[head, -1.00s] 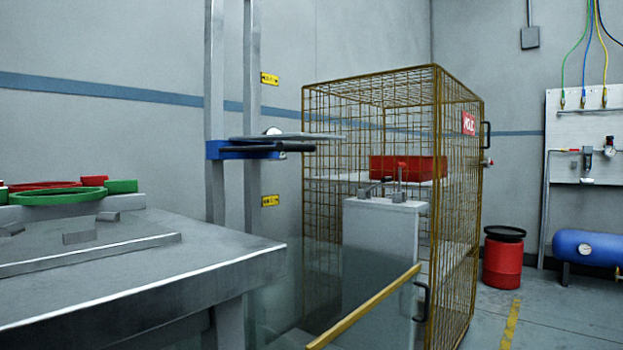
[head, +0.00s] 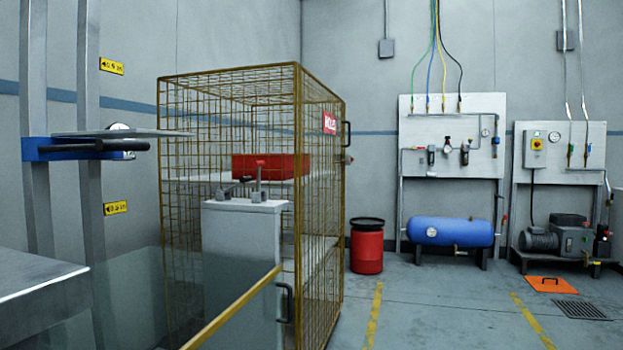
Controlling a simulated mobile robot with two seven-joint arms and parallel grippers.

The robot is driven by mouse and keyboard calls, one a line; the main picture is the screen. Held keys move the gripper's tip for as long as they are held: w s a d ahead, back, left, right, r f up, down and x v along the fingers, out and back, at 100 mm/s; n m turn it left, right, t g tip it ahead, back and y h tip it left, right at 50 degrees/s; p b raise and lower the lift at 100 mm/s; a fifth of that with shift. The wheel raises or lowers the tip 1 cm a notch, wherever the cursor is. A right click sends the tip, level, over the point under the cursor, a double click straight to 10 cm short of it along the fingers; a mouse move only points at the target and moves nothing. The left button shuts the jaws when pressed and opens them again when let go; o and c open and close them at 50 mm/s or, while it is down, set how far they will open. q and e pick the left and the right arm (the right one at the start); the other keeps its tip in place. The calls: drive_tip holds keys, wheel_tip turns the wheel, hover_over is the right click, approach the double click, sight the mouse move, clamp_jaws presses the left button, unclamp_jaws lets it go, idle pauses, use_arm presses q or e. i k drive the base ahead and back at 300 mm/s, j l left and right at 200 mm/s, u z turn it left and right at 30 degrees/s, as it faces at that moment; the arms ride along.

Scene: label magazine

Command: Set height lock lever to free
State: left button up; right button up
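A blue bracket (head: 36,150) sits on two grey upright posts at the left of the head view. A dark lever-like bar (head: 95,146) with a black end runs out to the right from it, under a flat grey plate (head: 130,133). I see no label on the bar, so I cannot tell if it is the height lock lever or how it is set. Yellow signs (head: 112,66) are fixed by the posts, too small to read. Neither of my grippers is in view.
A wire cage (head: 325,220) stands in the middle, with a grey cabinet (head: 240,262) and red bin (head: 290,166). A glass panel with a yellow rail (head: 232,307) is in front. A metal table (head: 40,290) fills the lower left.

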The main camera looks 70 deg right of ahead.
sight(243, 179)
drive_tip(key=l+z, duration=0.1)
drive_tip(key=z, duration=1.85)
drive_tip(key=i+l+z, duration=0.15)
drive_tip(key=z, duration=0.2)
drive_tip(key=i+l+z, duration=0.15)
drive_tip(key=z, duration=0.25)
drive_tip(key=i+l+z, duration=0.2)
drive_tip(key=z, duration=0.15)
